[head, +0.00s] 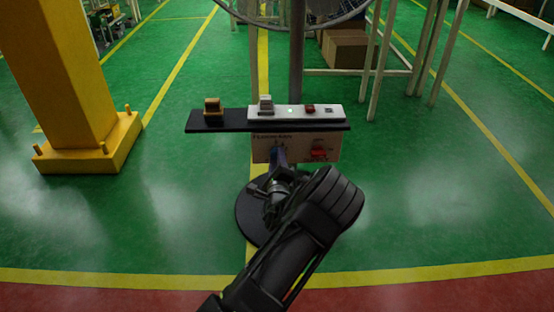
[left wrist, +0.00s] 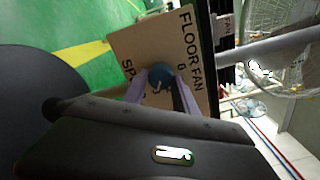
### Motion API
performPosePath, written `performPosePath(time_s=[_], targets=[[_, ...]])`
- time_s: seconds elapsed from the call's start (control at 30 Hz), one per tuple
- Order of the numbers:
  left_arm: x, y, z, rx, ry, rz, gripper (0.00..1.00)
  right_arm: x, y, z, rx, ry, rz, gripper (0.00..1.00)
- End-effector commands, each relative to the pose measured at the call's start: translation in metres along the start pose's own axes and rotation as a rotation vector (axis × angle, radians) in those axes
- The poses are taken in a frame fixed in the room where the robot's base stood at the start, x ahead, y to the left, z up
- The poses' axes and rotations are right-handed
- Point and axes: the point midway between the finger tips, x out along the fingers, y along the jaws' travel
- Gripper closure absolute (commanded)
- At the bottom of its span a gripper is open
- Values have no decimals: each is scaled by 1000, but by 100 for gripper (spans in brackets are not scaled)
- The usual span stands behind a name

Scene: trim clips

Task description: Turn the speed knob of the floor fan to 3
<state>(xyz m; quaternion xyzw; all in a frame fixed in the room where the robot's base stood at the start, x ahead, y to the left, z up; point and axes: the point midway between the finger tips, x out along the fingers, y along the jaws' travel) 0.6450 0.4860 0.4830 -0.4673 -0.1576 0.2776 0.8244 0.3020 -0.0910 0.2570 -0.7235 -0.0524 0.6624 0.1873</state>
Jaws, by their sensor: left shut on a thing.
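The floor fan's tan control panel (head: 297,155) faces me below a black shelf, and it fills the middle of the left wrist view (left wrist: 128,46). There it carries the words "FLOOR FAN" and a "0" near the round blue knob (left wrist: 160,74). My left gripper (head: 279,162) is at the left part of the panel. In the left wrist view its two fingers (left wrist: 160,92) are shut on the knob, one on each side. The fingers cover part of the dial and its lettering, so I cannot read the knob's setting. My right gripper is not in view.
A red part (head: 319,154) sits on the panel's right side. The fan's round black base (head: 246,222) is below. A yellow post (head: 62,80) stands left.

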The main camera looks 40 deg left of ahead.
Motion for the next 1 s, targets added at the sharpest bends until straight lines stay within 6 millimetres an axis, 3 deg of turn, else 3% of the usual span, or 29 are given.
performPosePath(time_s=[0.27, 0.3, 0.53, 0.83, 1.0], targets=[[0, 0, -1, 1, 1, 0, 100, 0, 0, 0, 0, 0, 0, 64], [0, 0, -1, 1, 1, 0, 64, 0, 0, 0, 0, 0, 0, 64], [0, 0, 0, 0, 1, 0, 45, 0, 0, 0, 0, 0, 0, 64], [-2, 0, 0, -1, 1, 1, 45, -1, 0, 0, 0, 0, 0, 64], [-17, -1, 0, -1, 1, 2, 45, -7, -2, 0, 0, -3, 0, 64]])
